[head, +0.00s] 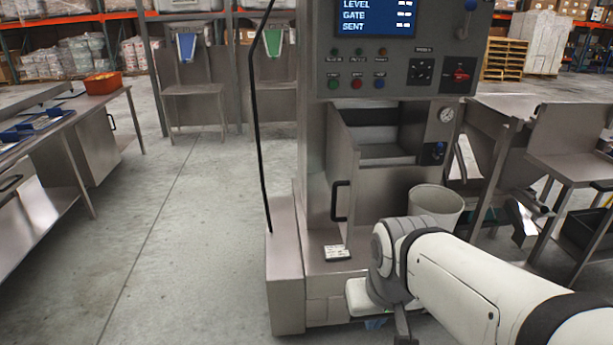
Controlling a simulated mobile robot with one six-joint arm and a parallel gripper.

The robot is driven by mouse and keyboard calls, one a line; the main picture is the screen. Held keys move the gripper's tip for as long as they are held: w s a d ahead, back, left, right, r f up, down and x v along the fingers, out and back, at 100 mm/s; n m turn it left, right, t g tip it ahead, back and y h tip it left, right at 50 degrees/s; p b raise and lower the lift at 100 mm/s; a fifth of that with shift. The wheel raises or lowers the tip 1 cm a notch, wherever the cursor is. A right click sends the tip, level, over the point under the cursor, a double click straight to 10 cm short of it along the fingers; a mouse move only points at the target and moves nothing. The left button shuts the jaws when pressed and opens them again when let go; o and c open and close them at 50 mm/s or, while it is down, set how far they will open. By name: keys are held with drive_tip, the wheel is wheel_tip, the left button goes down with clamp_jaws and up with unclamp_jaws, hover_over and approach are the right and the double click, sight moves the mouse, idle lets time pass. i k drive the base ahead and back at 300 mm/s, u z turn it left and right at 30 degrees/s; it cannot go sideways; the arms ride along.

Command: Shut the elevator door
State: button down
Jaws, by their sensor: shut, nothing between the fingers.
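The elevator is a tall grey steel cabinet (313,120) with a control panel on its upper front. Its door (345,165) is a steel panel at the left of the opening, seen at a slant, standing open. A black bar handle (340,201) is on the door. The opening shows a dark recess and pale steel ledges inside. My gripper (404,338) is at the bottom edge of the head view, below and right of the handle and apart from the door. It is shut and empty, its fingertips partly cut off by the frame. My arm hides the lower right of the cabinet.
A control panel (397,76) with screen and buttons juts out above the opening. A pale bucket (436,205) stands right of the door, behind my arm. A steel bench (575,165) is at the right, a worktable (45,225) at the left. The floor (185,250) between is clear.

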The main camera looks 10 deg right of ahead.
sight(343, 153)
drive_tip(key=i, duration=1)
